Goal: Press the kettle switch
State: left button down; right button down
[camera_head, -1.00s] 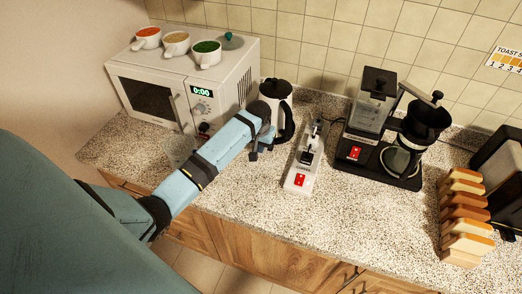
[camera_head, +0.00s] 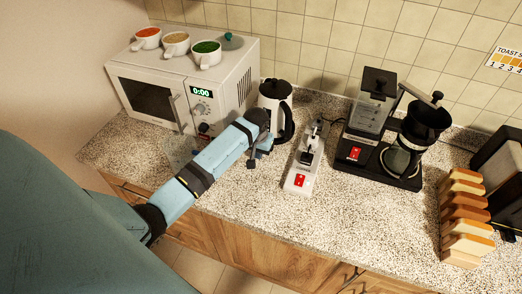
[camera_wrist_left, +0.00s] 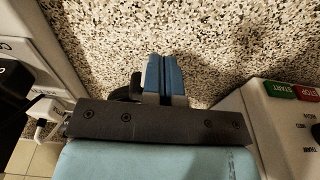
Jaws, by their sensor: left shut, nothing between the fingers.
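The kettle (camera_head: 275,97), white with a black lid and black handle, stands on the counter to the right of the microwave. My left gripper (camera_head: 252,163) is in front of the kettle, on the near side, and hides its lower part. No switch on the kettle can be made out. In the left wrist view, the blue fingers (camera_wrist_left: 162,72) are together with nothing between them, above speckled counter. The right gripper is not in view.
The microwave (camera_head: 206,92), with several cups on top, stands left of the arm. Its START and STOP buttons (camera_wrist_left: 294,90) show in the wrist view. A white device with a red switch (camera_head: 299,181) and a black coffee maker (camera_head: 354,153) stand right.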

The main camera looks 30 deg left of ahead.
pick_arm(q)
jog(key=shift+s+d+r, duration=0.1)
jog(key=shift+s+r, duration=0.2)
jog(key=shift+s, duration=0.3)
jog(key=shift+w, duration=0.1)
jog(key=shift+r, duration=0.2)
notch_tip(320, 180, up, 13)
jog(key=s+b, duration=0.1)
jog(key=shift+s+d+r+b, duration=0.15)
jog(key=shift+s+d+b, duration=0.05)
jog(key=shift+s+b, duration=0.1)
